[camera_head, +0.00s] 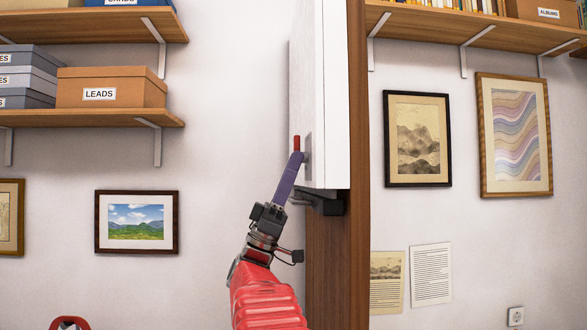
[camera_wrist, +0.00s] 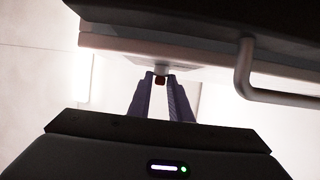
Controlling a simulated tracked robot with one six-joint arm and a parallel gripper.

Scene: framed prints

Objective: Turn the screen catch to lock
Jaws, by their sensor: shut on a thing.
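The screen (camera_head: 335,110) is a white panel seen nearly edge-on in the head view, beside a brown wooden post. The catch (camera_head: 296,143) is a small red piece standing upright near its lower left edge. My gripper (camera_head: 296,157) has purple fingers and reaches up from below to the catch. In the wrist view, the red end of the catch (camera_wrist: 160,80) sits between the two fingertips, under a pale mount on the panel's edge. My gripper is shut on the catch. The fingers hide part of it.
The wooden post (camera_head: 338,260) rises just right of my arm. A dark bracket (camera_head: 321,203) sits under the panel. A curved bar handle (camera_wrist: 246,75) shows at right in the wrist view. Shelves with boxes (camera_head: 111,88) and framed prints (camera_head: 136,222) are on the wall.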

